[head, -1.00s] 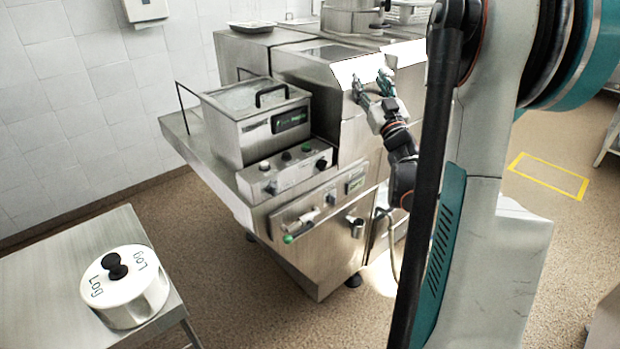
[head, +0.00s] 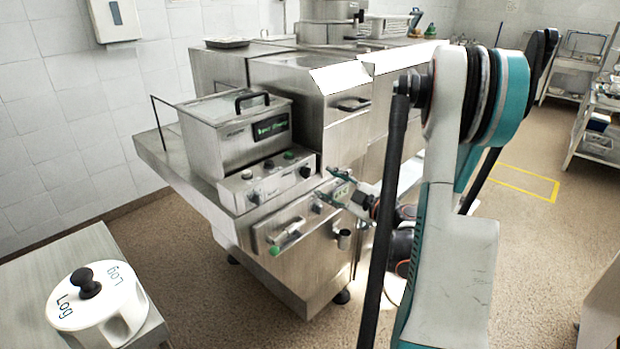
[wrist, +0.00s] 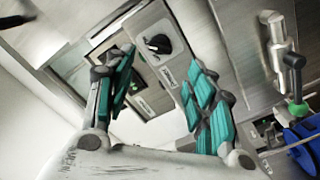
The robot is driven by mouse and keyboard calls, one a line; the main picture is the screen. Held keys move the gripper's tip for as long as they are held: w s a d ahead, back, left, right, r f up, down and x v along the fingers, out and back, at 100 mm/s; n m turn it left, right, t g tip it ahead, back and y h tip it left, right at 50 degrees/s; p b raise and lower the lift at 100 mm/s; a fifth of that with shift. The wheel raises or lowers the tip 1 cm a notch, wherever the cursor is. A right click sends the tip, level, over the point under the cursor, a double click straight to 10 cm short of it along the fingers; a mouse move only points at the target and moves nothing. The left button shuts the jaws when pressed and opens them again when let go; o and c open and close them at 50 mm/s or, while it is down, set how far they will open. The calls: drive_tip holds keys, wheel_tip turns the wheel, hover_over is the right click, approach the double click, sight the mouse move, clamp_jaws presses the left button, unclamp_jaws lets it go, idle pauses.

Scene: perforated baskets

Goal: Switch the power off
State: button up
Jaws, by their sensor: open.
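The steel machine has a control panel (head: 240,192) below its basin, with several black knobs and a green button (head: 289,155). A black rotary knob (head: 306,171) sits at the panel's right end. In the wrist view a black rotary knob (wrist: 158,43) with a label beside it shows just beyond my fingers; it appears to be that same knob. My gripper (head: 328,184) is open and empty, with its fingers spread just below and right of the panel. In the wrist view my gripper (wrist: 160,78) has one finger on each side, and no contact with the knob shows.
A drain valve with a green handle end (head: 275,250) projects from the machine's front, below the panel. It also shows in the wrist view (wrist: 297,108). A white lidded pot (head: 108,315) stands on the side table at lower left. Floor is clear between table and machine.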

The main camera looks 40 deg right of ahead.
sight(309, 174)
drive_tip(key=w, duration=0.2)
drive_tip(key=w+b, duration=0.1)
drive_tip(key=w, duration=0.5)
drive_tip(key=shift+a, duration=0.3)
drive_tip(key=c, duration=1.1)
